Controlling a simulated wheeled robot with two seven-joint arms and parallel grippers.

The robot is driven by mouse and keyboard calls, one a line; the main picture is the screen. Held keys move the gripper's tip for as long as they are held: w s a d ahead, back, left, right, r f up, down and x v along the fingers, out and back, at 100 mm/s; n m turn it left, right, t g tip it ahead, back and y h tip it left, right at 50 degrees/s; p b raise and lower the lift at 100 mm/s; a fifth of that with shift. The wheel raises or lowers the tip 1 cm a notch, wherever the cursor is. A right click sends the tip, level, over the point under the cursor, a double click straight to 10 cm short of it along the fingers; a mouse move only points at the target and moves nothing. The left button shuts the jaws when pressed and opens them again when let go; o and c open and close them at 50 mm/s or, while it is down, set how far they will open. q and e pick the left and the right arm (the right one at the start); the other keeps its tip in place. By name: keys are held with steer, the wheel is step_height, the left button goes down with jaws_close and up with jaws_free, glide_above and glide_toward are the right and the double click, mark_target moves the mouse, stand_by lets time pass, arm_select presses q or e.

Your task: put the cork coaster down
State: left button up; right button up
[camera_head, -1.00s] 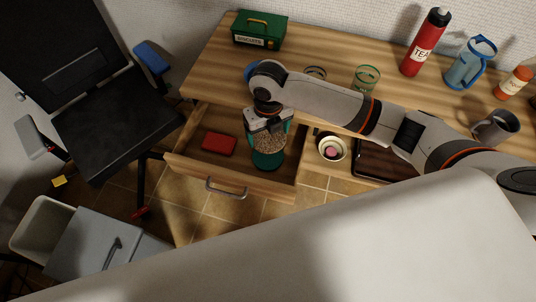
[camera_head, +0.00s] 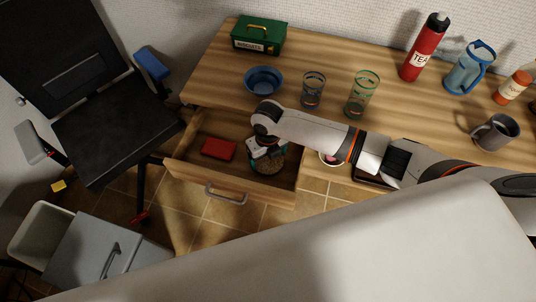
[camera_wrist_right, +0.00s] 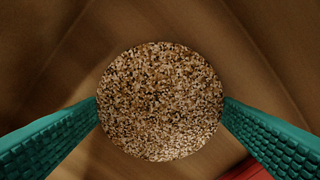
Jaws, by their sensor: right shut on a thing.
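The cork coaster (camera_wrist_right: 160,100) is a round, speckled brown disc. In the right wrist view it sits between the two teal fingers of my right gripper (camera_wrist_right: 160,108), which is shut on it. In the head view the gripper (camera_head: 268,163) reaches down inside the open wooden drawer (camera_head: 230,179), on its right side, with the coaster (camera_head: 268,186) at its fingertips. The wrist partly hides the fingers. I cannot tell whether the coaster touches the drawer floor. My left gripper is not in view.
A red box (camera_head: 219,149) lies in the drawer left of the gripper. On the table above stand a blue bowl (camera_head: 264,80), two glasses (camera_head: 312,92), a green tin (camera_head: 258,36), a red flask (camera_head: 424,48) and a grey mug (camera_head: 495,132). A chair (camera_head: 115,120) is at left.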

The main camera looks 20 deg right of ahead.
mark_target(268, 159)
steer(key=o, duration=0.8)
steer(key=shift+f, duration=0.1)
steer(key=shift+o, duration=0.2)
step_height(268, 159, up, 12)
